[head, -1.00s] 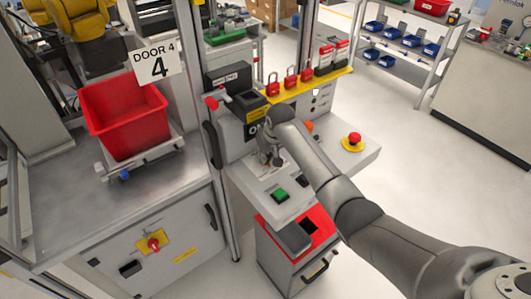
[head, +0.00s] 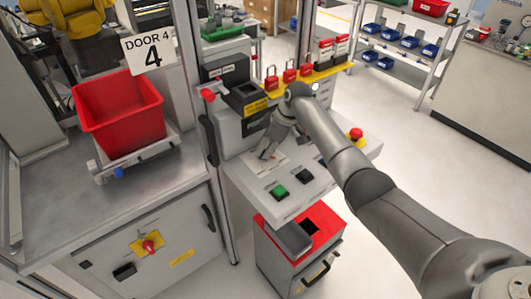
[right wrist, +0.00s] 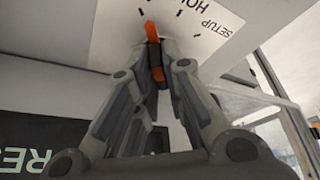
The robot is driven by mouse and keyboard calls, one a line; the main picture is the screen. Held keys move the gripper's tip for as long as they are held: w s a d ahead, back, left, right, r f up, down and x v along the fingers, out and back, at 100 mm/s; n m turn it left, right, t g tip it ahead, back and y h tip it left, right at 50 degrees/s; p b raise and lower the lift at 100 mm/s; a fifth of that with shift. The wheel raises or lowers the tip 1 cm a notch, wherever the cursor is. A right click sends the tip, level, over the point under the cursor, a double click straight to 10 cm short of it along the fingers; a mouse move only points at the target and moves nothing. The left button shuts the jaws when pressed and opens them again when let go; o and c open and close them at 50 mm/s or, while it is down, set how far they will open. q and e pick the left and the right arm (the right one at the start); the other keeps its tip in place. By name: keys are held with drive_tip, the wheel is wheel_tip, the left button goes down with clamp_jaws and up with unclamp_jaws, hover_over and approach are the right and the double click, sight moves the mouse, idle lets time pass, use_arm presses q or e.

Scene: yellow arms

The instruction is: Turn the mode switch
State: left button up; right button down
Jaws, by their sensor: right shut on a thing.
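The mode switch (right wrist: 154,45) shows in the right wrist view as a knob with an orange pointer, on a white label plate (right wrist: 215,22) with tick marks and the words "SETUP" and a cut-off "HO". My right gripper (head: 265,157) reaches down onto the sloped grey console. In the right wrist view its fingers (right wrist: 160,75) close in on the knob from both sides and are shut on it. The fingers hide part of the knob. In the head view the gripper covers the knob, though the label plate (head: 275,166) shows around it. My left gripper is not in view.
A green button (head: 279,191) and a black button (head: 304,174) sit close by on the console. A red emergency stop (head: 356,134) is at its right end. Red padlocks (head: 290,72) hang on a yellow rail behind my wrist. A red bin (head: 120,115) stands left.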

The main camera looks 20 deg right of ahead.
drive_tip(key=shift+w+n+b, duration=0.1)
drive_tip(key=shift+n+b, duration=0.45)
drive_tip(key=shift+n, duration=0.15)
drive_tip(key=shift+g, duration=0.3)
drive_tip(key=c, duration=1.5)
unclamp_jaws()
drive_tip(key=v, duration=1.2)
